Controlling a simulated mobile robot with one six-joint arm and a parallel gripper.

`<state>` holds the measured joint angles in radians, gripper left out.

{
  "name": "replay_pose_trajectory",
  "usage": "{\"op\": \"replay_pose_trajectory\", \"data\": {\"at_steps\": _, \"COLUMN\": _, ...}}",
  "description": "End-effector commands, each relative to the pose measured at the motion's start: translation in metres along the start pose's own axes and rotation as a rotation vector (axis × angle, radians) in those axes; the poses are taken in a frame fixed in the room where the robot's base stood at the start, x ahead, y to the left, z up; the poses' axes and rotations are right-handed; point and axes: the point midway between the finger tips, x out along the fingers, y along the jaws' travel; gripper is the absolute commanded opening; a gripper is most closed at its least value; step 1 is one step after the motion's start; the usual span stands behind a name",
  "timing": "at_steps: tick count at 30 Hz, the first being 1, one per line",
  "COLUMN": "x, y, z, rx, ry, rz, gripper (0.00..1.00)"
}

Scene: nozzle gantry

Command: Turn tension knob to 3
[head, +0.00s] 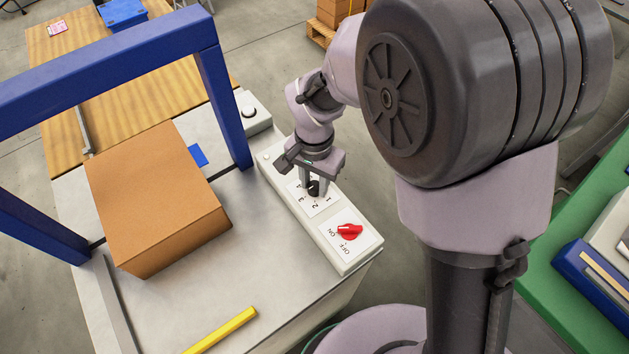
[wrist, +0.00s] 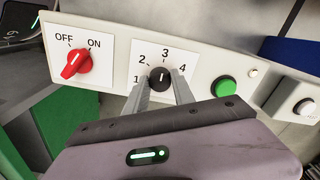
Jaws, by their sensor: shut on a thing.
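The tension knob is a small black dial on a white plate marked 1 to 4, on the pale control box. It shows clearly in the wrist view (wrist: 159,78) and partly behind the fingers in the head view (head: 313,188). A short white mark on its face seems to point up, roughly toward the 3; the exact setting is hard to tell. My gripper (head: 312,183) reaches down to the knob. In the wrist view its two grey fingers (wrist: 159,88) stand on either side of the knob, shut on it.
A red OFF/ON switch (wrist: 76,62) sits beside the knob plate, and a green button (wrist: 223,87) on its other side. A brown carton (head: 155,200) stands under the blue gantry frame (head: 222,100), left of the control box. A yellow bar (head: 222,331) lies at the front.

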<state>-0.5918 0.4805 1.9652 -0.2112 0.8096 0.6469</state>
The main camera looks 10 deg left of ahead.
Motion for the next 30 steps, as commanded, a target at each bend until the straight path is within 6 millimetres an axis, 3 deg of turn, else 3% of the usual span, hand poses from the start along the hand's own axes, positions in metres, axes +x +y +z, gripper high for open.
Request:
{"op": "replay_pose_trajectory", "data": {"at_steps": 12, "x": 0.000, "y": 0.000, "z": 0.000, "rx": 0.004, "ry": 0.001, "rz": -0.001, "gripper": 0.00}}
{"op": "replay_pose_trajectory", "data": {"at_steps": 13, "x": 0.000, "y": 0.000, "z": 0.000, "rx": 0.004, "ry": 0.001, "rz": -0.001, "gripper": 0.36}}
{"op": "replay_pose_trajectory", "data": {"at_steps": 15, "x": 0.000, "y": 0.000, "z": 0.000, "rx": 0.004, "ry": 0.001, "rz": -0.001, "gripper": 0.50}}
{"op": "replay_pose_trajectory", "data": {"at_steps": 16, "x": 0.000, "y": 0.000, "z": 0.000, "rx": 0.004, "ry": 0.001, "rz": -0.001, "gripper": 0.52}}
{"op": "replay_pose_trajectory", "data": {"at_steps": 25, "x": -0.002, "y": 0.000, "z": 0.000, "rx": 0.004, "ry": 0.000, "rz": -0.001, "gripper": 0.52}}
{"op": "replay_pose_trajectory", "data": {"at_steps": 28, "x": -0.019, "y": 0.000, "z": 0.000, "rx": 0.004, "ry": 0.001, "rz": -0.001, "gripper": 0.52}}
{"op": "replay_pose_trajectory", "data": {"at_steps": 30, "x": -0.040, "y": -0.001, "z": -0.001, "rx": 0.005, "ry": 0.003, "rz": -0.003, "gripper": 0.52}}
